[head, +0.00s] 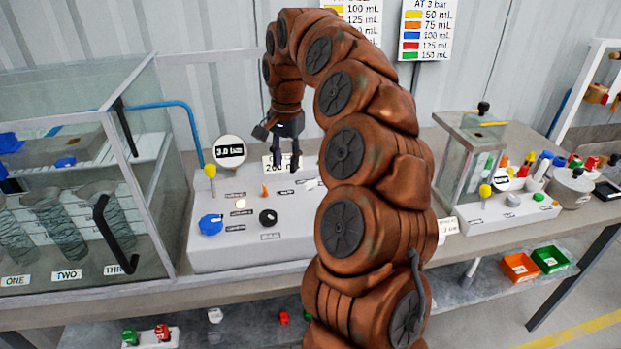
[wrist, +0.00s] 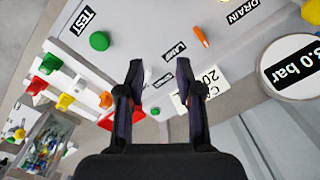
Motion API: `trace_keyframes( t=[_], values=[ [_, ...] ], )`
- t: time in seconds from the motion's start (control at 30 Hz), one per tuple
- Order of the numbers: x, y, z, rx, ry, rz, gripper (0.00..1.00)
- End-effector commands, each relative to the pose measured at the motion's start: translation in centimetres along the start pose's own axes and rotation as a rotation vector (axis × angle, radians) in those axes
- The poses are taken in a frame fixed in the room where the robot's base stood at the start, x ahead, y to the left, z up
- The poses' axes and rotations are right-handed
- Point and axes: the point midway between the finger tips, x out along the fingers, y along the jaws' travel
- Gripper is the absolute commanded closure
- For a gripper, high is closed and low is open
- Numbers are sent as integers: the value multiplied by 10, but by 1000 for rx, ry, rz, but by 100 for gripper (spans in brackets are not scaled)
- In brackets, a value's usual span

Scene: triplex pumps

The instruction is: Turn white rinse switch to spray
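The white control panel (head: 245,250) stands on the bench in the middle of the head view and also fills the upper part of the wrist view (wrist: 140,25). A small white part (head: 311,184) lies on its right side against my arm; I cannot tell whether it is the rinse switch or which way it points. An orange switch (head: 265,190) sits to its left and also shows in the wrist view (wrist: 200,36). My gripper (head: 286,165) points down above the panel's back part. Its two fingers stand apart and empty in the wrist view (wrist: 159,65). My arm hides the panel's right side.
The panel carries a blue knob (head: 211,224), a black knob (head: 268,217), a yellow knob (head: 210,172) and a round 3.0 bar gauge (head: 229,151). A glass tank (head: 80,180) stands close on the left. A second glass unit (head: 468,150) stands right.

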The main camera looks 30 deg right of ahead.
Motion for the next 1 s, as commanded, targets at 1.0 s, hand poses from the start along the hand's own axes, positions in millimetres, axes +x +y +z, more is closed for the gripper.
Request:
trace_keyframes(
  t=[1.0],
  values=[
    [75,27,-82,381,33,40,65]
  ],
)
